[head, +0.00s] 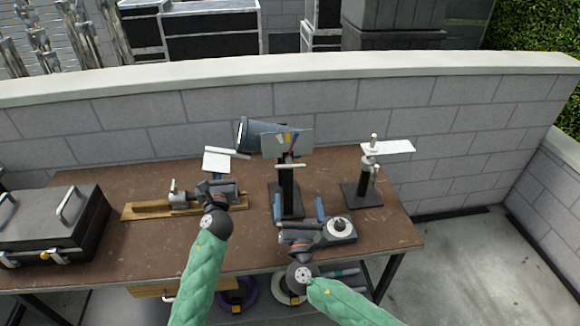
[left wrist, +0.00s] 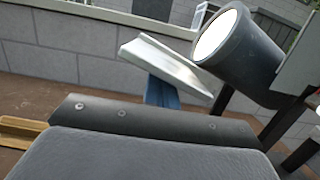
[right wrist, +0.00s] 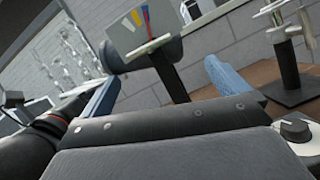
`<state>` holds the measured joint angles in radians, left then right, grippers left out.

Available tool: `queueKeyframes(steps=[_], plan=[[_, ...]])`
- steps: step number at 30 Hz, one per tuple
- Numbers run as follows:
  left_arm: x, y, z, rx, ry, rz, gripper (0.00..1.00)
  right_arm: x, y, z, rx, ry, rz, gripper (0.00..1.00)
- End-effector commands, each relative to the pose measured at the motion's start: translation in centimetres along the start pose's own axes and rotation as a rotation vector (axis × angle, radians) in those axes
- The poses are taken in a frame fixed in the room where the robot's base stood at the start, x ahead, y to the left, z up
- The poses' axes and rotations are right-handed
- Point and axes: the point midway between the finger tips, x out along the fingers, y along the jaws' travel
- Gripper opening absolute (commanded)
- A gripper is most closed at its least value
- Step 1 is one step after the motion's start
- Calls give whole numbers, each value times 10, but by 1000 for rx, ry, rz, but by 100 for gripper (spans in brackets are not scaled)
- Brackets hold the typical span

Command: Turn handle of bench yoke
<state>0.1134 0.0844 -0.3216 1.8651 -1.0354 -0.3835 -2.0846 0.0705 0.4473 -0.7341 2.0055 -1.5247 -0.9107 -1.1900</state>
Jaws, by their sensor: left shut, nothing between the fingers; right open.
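A stand (head: 362,192) with a black square base, a dark post, a metal clamp with small upright handles and a white plate stands at the table's right. It also shows at upper right in the right wrist view (right wrist: 293,75). A metal fitting (head: 175,190) sits on a wooden board at the left. I cannot tell which of them is the bench yoke. My right gripper (head: 299,209) is open and empty, its blue fingers apart, left of and nearer than the right stand. My left gripper (head: 217,175) is shut and empty above the board's right end, partly hiding it.
A black post stand (head: 287,200) with a colour-striped plate is just beyond my right gripper. A dial device (head: 345,236) is beside my right wrist. A black case (head: 85,225) fills the left end. A block wall (head: 330,112) runs behind.

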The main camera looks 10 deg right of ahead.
Motion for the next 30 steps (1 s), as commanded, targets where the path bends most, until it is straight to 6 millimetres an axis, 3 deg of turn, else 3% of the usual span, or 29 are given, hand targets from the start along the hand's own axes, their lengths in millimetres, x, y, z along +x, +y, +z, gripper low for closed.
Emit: queueKeyframes(steps=[6,13,30], plan=[[0,0,0,0,-1,0,0,0,13,2,-175,-16,64,100],[0,0,0,0,-1,0,0,9,13,3,-212,-16,64,100],[0,0,0,0,-1,0,0,99,19,3,-210,-16,63,100]])
